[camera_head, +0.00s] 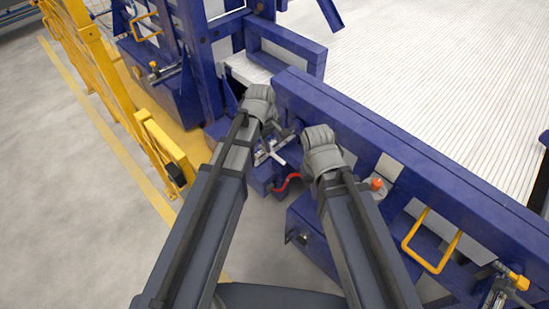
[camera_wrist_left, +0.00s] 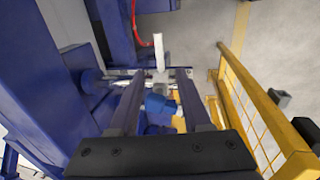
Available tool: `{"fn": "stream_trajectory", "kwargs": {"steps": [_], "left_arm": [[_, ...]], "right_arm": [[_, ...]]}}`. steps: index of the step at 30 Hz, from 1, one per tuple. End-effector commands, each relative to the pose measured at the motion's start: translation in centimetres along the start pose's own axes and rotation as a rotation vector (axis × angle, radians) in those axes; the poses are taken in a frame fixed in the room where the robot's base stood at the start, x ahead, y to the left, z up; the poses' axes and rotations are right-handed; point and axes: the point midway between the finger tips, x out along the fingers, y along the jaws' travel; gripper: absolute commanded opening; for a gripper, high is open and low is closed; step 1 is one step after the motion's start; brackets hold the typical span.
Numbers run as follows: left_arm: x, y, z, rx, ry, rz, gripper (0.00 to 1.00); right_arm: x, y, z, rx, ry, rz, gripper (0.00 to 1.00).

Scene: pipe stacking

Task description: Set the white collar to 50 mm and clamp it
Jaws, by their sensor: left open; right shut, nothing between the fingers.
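The white collar (camera_head: 277,157) sits on a pale bar beside the blue frame, with a white arm sticking out. In the left wrist view its white arm (camera_wrist_left: 160,52) stands up just beyond my fingertips. My left gripper (camera_wrist_left: 160,75) is open, its two fingers on either side of the collar's pale body; contact cannot be told. In the head view my left gripper (camera_head: 278,137) is just above the collar, partly hidden by its wrist. My right gripper (camera_head: 309,172) is shut and empty, right of the collar near a red curved handle (camera_head: 288,182). Its fingertips are mostly hidden. Scale marks are unreadable.
A long blue beam (camera_head: 400,145) runs along the right of both arms. An orange knob (camera_head: 377,184) and a yellow loop handle (camera_head: 432,240) are further right. A yellow guard fence (camera_head: 110,95) stands at left. A blue knob (camera_wrist_left: 158,105) lies beneath my left fingers.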

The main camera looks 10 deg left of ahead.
Motion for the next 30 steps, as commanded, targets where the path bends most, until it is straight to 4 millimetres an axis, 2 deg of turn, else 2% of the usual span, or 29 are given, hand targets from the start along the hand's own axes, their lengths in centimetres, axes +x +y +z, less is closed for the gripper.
{"fn": "stream_trajectory", "kwargs": {"steps": [5,11,24,30], "left_arm": [[0.1,0.0,0.1,-0.009,-0.005,0.0,0.48],[1.1,0.0,0.1,-0.007,-0.004,0.0,0.48],[6.6,0.0,0.1,-0.005,-0.003,0.0,0.48],[7.8,0.0,0.1,-0.005,-0.003,0.0,0.48]], "right_arm": [[0.1,0.0,0.0,0.0,0.0,0.0,0.0],[1.1,-0.1,-0.1,0.0,0.0,0.0,0.0],[6.4,-0.6,-0.4,0.0,0.0,0.0,0.0],[7.6,-0.7,-0.5,-0.001,0.0,0.0,0.0]]}}
